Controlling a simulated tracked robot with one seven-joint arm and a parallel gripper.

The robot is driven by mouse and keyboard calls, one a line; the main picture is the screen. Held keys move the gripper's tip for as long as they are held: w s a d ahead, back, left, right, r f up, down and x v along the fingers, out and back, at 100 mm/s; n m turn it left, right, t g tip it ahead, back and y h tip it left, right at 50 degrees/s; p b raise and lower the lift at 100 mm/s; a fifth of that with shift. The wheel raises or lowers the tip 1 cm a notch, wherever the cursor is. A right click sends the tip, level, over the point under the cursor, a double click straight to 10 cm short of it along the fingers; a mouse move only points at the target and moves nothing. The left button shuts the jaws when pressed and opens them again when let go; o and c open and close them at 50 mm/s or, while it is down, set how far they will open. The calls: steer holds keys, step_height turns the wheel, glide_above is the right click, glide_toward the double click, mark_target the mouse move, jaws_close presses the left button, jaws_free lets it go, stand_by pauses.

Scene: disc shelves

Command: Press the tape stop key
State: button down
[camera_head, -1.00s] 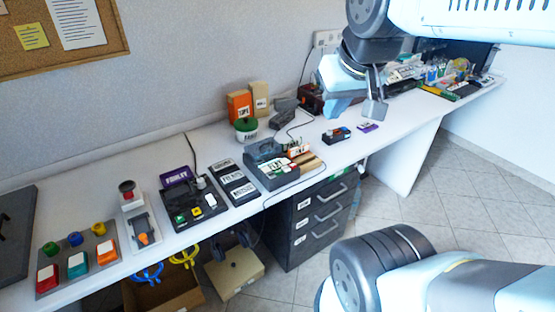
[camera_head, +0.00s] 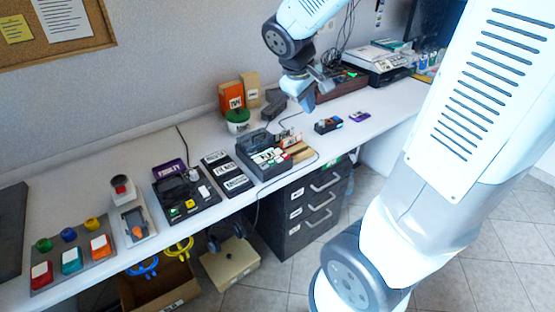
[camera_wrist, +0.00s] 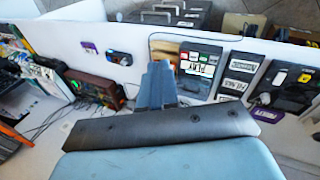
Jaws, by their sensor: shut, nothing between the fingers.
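The grey tape recorder (camera_head: 258,142) sits on the bench, with a row of white, green and red keys (camera_head: 270,157) along its front. I cannot read which key is stop. In the wrist view the recorder (camera_wrist: 199,58) is just right of the fingers, its keys toward the upper side. My gripper (camera_head: 308,102) is shut and empty, above the bench, to the right of the recorder and apart from it. Its fingers (camera_wrist: 157,84) also show in the wrist view, pointing toward the bench.
Left of the recorder are a black labelled panel (camera_head: 228,174), a black device with coloured buttons (camera_head: 186,196) and a button board (camera_head: 72,255). A green-lidded pot (camera_head: 238,121) and boxes (camera_head: 231,96) stand behind. A small dark device (camera_head: 328,125) lies right. Drawers (camera_head: 311,205) are below.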

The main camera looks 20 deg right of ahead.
mark_target(277, 160)
steer(key=w+a+f+n+t+h, duration=0.1)
steer(key=w+a+f+n+h, duration=0.3)
steer(key=w+f+n, duration=0.4)
steer(key=w+f, duration=0.4)
steer(key=f, duration=0.3)
steer(key=shift+w, duration=0.35)
steer(key=shift+f, duration=4.35)
steer(key=shift+f, duration=0.35)
steer(key=shift+f, duration=0.4)
steer(key=shift+r, duration=0.85)
